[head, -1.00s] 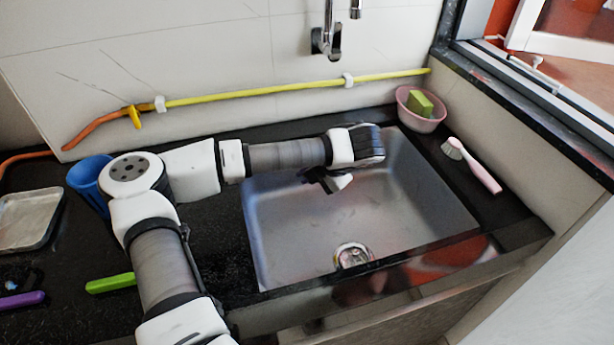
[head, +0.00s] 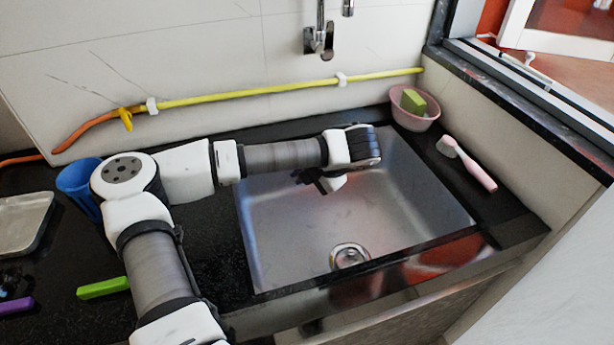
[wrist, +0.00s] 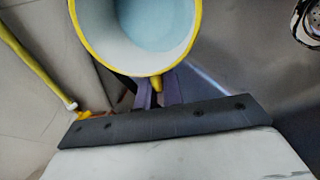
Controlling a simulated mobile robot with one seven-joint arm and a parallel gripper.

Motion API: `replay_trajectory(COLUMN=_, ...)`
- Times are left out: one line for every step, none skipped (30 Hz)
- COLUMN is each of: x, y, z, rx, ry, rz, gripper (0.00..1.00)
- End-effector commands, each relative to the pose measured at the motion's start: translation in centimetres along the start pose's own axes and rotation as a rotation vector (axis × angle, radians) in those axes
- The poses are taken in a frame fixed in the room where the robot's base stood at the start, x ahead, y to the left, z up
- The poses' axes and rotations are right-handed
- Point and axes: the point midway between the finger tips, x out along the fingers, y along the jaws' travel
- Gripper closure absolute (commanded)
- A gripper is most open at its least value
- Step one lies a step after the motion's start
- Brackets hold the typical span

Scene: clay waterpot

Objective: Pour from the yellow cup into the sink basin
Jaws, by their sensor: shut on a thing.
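The yellow cup (wrist: 190,50) fills the top of the wrist view. It has a yellow rim and a pale inside with a light blue area, which may be water or the cup's bottom. My gripper (wrist: 157,88) is shut on the cup at a small yellow part, apparently its handle. In the head view my gripper (head: 322,182) is over the back left part of the steel sink basin (head: 300,245). The cup cannot be made out in the head view. The basin's drain (head: 350,257) lies near its front edge.
A pink bowl (head: 415,120) with a green sponge (head: 413,101) and a pink brush (head: 468,165) stand right of the basin. A tap (head: 320,40) is on the back wall, above a yellow hose (head: 240,95). A blue cup (head: 77,182) stands on the left counter.

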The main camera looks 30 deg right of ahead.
Motion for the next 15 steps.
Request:
replay_trajectory(x=0.17, y=-0.15, z=0.03, rx=0.000, ry=-0.001, rz=0.009, gripper=1.00)
replay_trajectory(x=0.16, y=-0.15, z=0.03, rx=-0.001, ry=-0.001, rz=0.014, gripper=1.00)
replay_trajectory(x=0.16, y=-0.15, z=0.03, rx=-0.001, ry=-0.001, rz=0.020, gripper=1.00)
replay_trajectory(x=0.17, y=-0.16, z=0.03, rx=-0.001, ry=-0.001, rz=0.024, gripper=1.00)
replay_trajectory(x=0.17, y=-0.17, z=0.03, rx=-0.002, ry=-0.001, rz=0.028, gripper=1.00)
replay_trajectory(x=0.18, y=-0.19, z=0.03, rx=-0.002, ry=-0.002, rz=0.034, gripper=1.00)
replay_trajectory(x=0.19, y=-0.19, z=0.03, rx=-0.002, ry=-0.002, rz=0.038, gripper=1.00)
replay_trajectory(x=0.19, y=-0.19, z=0.03, rx=-0.003, ry=-0.002, rz=0.042, gripper=1.00)
replay_trajectory(x=0.19, y=-0.18, z=0.03, rx=-0.003, ry=-0.002, rz=0.047, gripper=1.00)
replay_trajectory(x=0.19, y=-0.18, z=0.03, rx=-0.003, ry=-0.002, rz=0.052, gripper=1.00)
replay_trajectory(x=0.19, y=-0.17, z=0.03, rx=-0.004, ry=-0.002, rz=0.056, gripper=1.00)
replay_trajectory(x=0.19, y=-0.18, z=0.03, rx=-0.004, ry=-0.002, rz=0.061, gripper=1.00)
replay_trajectory(x=0.19, y=-0.18, z=0.02, rx=-0.004, ry=-0.002, rz=0.065, gripper=1.00)
replay_trajectory(x=0.18, y=-0.18, z=0.02, rx=-0.005, ry=-0.002, rz=0.068, gripper=1.00)
replay_trajectory(x=0.17, y=-0.18, z=0.01, rx=-0.005, ry=-0.002, rz=0.072, gripper=1.00)
